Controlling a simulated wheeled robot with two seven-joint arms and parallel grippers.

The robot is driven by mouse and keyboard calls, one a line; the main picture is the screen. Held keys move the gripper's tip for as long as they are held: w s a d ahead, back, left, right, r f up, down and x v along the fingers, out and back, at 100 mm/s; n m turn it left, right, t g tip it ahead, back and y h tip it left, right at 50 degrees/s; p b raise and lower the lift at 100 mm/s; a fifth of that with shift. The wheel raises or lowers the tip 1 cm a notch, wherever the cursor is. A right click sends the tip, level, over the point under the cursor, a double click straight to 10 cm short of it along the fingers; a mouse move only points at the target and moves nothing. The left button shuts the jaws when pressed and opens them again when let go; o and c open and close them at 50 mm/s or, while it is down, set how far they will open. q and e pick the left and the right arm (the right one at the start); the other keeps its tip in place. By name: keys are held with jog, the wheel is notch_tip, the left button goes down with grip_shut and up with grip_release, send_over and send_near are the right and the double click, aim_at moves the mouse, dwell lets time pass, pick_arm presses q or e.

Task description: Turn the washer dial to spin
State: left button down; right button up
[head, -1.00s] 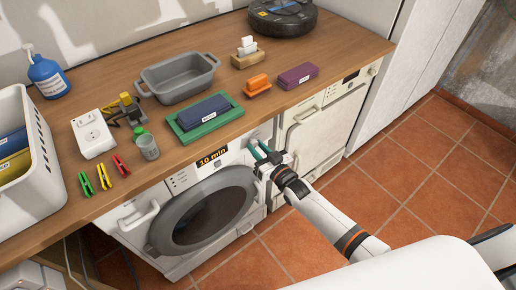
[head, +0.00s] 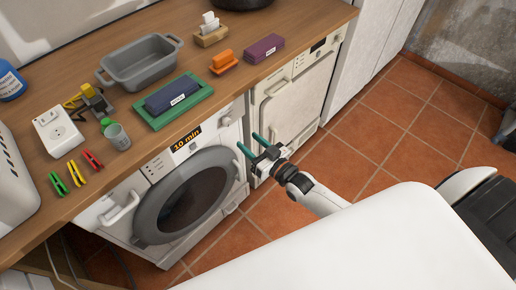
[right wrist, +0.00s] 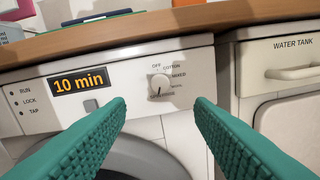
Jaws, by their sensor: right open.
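The white washer (head: 120,203) stands under the wooden counter, with a round grey-rimmed door (head: 186,195). Its lit display (head: 187,139) reads "10 min". In the right wrist view the small white dial (right wrist: 159,83) sits right of the display (right wrist: 80,82), ringed by labels such as OFF and MIXED; the lowest label is too blurred to read. The dial's dark mark points down. My right gripper (head: 249,142) is open with teal fingers, in front of the panel's right end. In the wrist view its fingertips (right wrist: 161,103) stand either side of the dial and slightly below it, apart from it.
A second appliance (head: 291,103) stands to the right, with a WATER TANK drawer (right wrist: 291,60). The counter edge (right wrist: 190,19) overhangs just above the panel. The counter holds a grey basin (head: 143,65), a green tray (head: 150,119) and pegs. Tiled floor (head: 375,130) is open at right.

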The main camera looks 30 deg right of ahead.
jog(key=shift+v, duration=1.5)
jog(key=s+d+f+g+h, duration=0.2)
jog(key=s+f+g, duration=0.3)
jog(key=f, duration=0.8)
jog(key=s+d+f+g+h, duration=0.2)
jog(key=s+f, duration=0.5)
jog(key=f, duration=0.5)
jog(key=s+f+g, duration=0.4)
jog(key=s+f, duration=0.3)
jog(key=s, duration=0.6)
jog(key=s+a+f+g+h, duration=0.1)
jog(key=s+f+g, duration=0.4)
jog(key=s, duration=0.9)
notch_tip(320, 180, down, 3)
jog(key=shift+a+r+n+h, duration=0.1)
jog(key=shift+a+n+h, duration=0.1)
jog(key=shift+n+h, duration=0.15)
